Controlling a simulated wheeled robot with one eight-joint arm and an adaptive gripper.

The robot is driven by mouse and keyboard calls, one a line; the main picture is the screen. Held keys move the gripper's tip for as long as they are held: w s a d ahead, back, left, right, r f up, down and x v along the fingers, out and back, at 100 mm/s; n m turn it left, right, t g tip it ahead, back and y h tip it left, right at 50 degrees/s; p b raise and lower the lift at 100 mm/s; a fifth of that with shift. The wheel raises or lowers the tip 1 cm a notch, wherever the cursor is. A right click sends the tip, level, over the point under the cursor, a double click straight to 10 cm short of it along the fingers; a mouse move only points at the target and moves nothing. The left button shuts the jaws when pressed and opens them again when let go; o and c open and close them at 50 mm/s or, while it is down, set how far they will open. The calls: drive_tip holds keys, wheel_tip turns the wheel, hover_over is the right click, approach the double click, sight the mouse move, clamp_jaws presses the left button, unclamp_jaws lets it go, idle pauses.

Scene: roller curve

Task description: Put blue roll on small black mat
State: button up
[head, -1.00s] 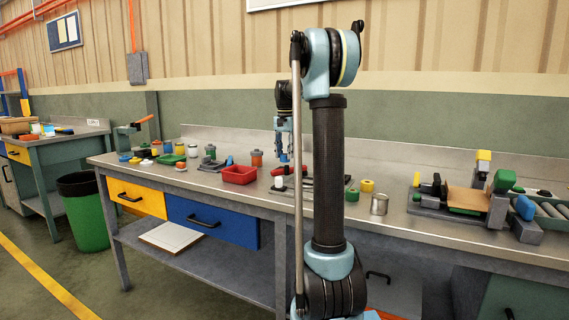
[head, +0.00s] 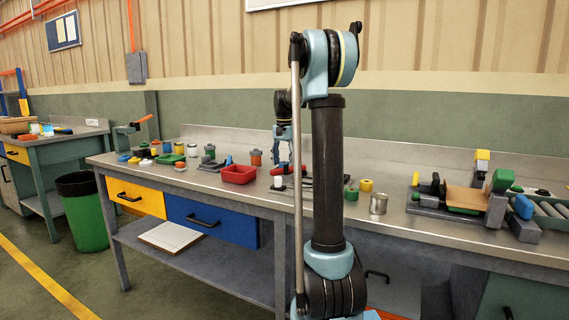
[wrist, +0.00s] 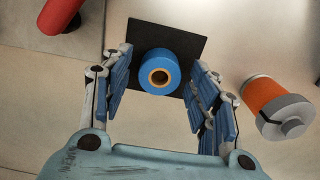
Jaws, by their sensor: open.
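The blue roll (wrist: 158,73) shows in the wrist view as a short cylinder with a tan ring around a dark core. It is seen end-on over the small black mat (wrist: 143,30), near the mat's lower edge. It appears to stand on the mat, but any small gap below it is hidden. My gripper (wrist: 161,64) is open, with one finger on each side of the roll and visible space between. In the head view my gripper (head: 284,158) points down over the bench, partly behind my arm; I cannot make out the roll there.
An orange canister with a grey lid (wrist: 274,103) lies close to the right finger in the wrist view. A red object (wrist: 60,14) is at the upper left. In the head view a red bin (head: 239,175) and a metal can (head: 378,204) stand on the bench (head: 335,218).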

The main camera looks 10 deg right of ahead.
wheel_tip(320, 180, up, 12)
idle(0.6)
